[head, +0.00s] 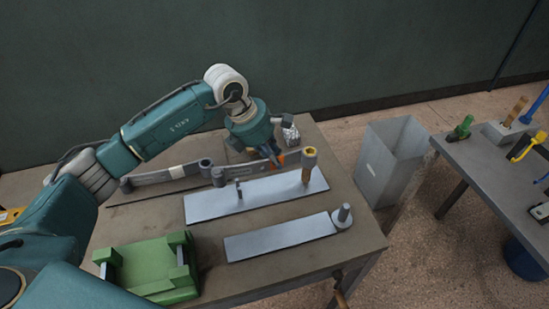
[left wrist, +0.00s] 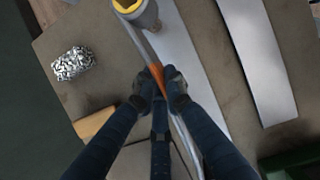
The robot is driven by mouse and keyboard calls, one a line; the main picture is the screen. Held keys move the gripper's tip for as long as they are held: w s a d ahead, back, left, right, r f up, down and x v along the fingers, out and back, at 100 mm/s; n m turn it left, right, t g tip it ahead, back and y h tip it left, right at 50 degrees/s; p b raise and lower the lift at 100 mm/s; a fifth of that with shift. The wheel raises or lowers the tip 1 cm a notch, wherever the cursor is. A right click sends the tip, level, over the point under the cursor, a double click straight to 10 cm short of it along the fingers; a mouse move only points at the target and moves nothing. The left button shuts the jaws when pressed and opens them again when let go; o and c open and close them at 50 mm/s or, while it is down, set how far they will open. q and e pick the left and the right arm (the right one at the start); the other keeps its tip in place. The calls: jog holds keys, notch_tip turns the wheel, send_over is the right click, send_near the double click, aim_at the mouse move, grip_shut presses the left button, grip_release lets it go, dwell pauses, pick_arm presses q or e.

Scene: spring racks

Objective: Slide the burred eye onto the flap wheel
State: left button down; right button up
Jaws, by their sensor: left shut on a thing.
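My left gripper (head: 277,158) is shut on a long grey spring leaf (head: 250,169) at an orange patch, which also shows between the fingertips in the left wrist view (left wrist: 172,78). One end of the leaf has a round grey eye (head: 218,175). My right gripper is not in view.
A second leaf (head: 165,175) lies behind on the table. A silver plate (head: 255,197) lies below the held leaf; another plate (head: 275,240) with a grey post (head: 343,214) is nearer. A green block (head: 150,265), a grey bin (head: 390,160) and a side table (head: 480,170) surround the work area.

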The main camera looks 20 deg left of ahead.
pick_arm(q)
jog(key=shift+r+b, duration=0.2)
jog(key=shift+b, duration=0.25)
dwell(0.9)
jog(key=shift+w+f+b, duration=0.1)
jog(key=shift+f+b, duration=0.35)
jog(key=shift+f, duration=0.1)
jog(key=shift+f+b, duration=2.75)
jog(key=shift+f, duration=0.5)
jog(key=c, duration=1.7)
grip_release()
jog(key=shift+c, duration=0.2)
jog(key=shift+s+f, duration=0.2)
jog(key=shift+s, duration=0.05)
jog(key=shift+a+r, duration=0.15)
jog(key=shift+r, duration=0.15)
jog(key=v, duration=1.1)
jog(key=shift+s+r, duration=0.1)
jog(key=shift+r, duration=0.25)
